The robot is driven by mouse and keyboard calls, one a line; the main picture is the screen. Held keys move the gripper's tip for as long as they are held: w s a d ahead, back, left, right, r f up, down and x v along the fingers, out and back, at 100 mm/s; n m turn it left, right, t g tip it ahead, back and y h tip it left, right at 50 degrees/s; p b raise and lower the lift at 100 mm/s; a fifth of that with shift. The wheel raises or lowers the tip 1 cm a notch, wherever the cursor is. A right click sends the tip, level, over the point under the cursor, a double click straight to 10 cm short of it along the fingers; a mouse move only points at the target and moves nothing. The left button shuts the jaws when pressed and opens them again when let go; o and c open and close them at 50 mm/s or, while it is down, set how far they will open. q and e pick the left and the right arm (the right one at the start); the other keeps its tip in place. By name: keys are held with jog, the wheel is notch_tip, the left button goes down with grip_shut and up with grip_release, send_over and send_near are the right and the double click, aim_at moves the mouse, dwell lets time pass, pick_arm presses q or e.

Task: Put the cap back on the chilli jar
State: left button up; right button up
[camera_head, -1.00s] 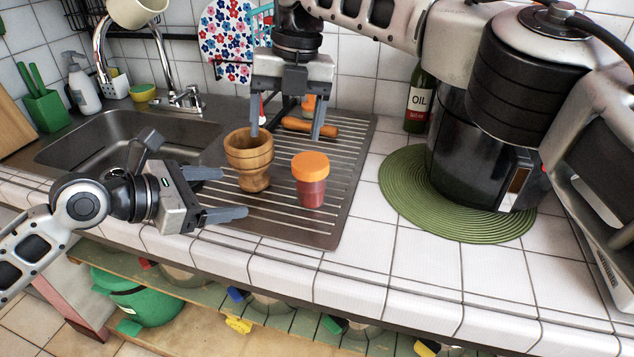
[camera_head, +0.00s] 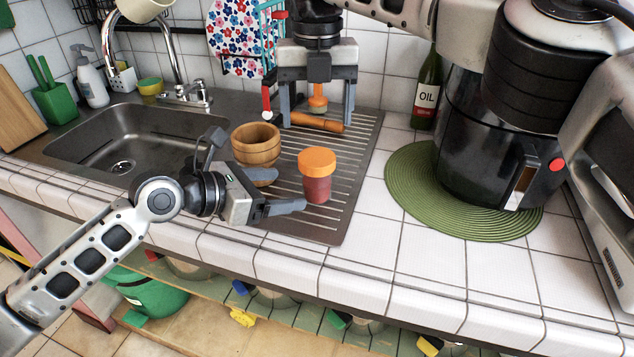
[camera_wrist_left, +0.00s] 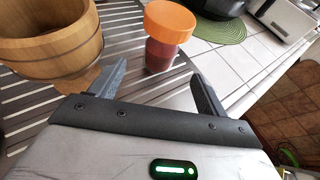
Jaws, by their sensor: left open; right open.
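The chilli jar (camera_head: 317,189) stands upright on the steel drainboard, with its orange cap (camera_head: 317,160) sitting on top. I cannot tell whether the cap is tight. In the left wrist view the jar (camera_wrist_left: 160,56) and cap (camera_wrist_left: 170,19) show just beyond the fingers. My left gripper (camera_head: 287,194) is open and level, with its fingers pointing at the jar from the left; the jar is ahead of the fingertips, not visibly gripped. My right gripper (camera_head: 317,118) is open, pointing down behind the jar, above the back of the drainboard, and looks empty.
A wooden mortar (camera_head: 256,145) stands left of the jar, close behind my left gripper. An oil bottle (camera_head: 427,90) and an air fryer on a green mat (camera_head: 405,190) are to the right. The sink is left.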

aim_at(317, 157)
pick_arm(q)
jog(key=x, duration=0.9)
jog(key=shift+s+a, duration=0.1)
grip_shut()
pick_arm(e)
jog(key=n, duration=0.7)
jog(key=shift+a+n, duration=0.1)
jog(key=shift+n, duration=0.3)
jog(key=n, duration=0.4)
jog(key=shift+n, duration=0.3)
jog(key=n, duration=0.5)
jog(key=shift+n, duration=0.3)
jog(key=shift+f, duration=4)
